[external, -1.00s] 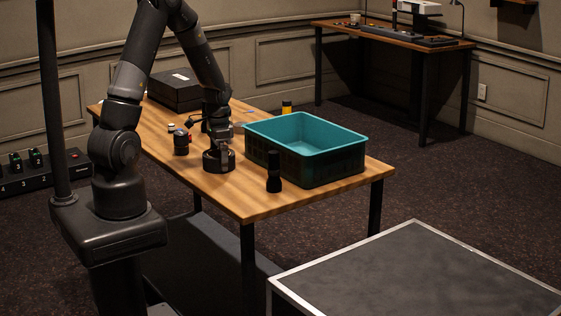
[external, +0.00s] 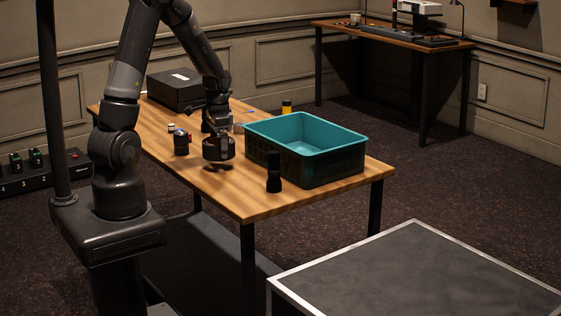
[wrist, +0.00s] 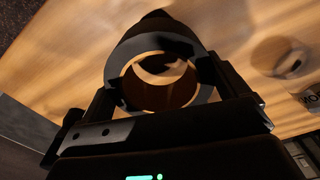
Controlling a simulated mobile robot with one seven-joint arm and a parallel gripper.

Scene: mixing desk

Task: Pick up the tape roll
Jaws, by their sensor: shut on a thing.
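The tape roll (external: 218,149) is a short black ring held a little above the wooden table, with a shadow under it. It also shows in the wrist view (wrist: 122,72), where I look through its open middle to the table. My gripper (external: 218,132) is shut on the tape roll from above. In the wrist view my gripper (wrist: 165,92) has a finger on each side of the ring. The ring looks roughly level.
A teal bin (external: 300,125) with dark outer sides stands to the right. A black upright cylinder (external: 273,172) stands in front of it. A small dark canister (external: 181,143) is at the left. A black case (external: 180,90) and a yellow-and-black object (external: 286,107) are farther back. The wooden table's (external: 245,205) front corner is clear.

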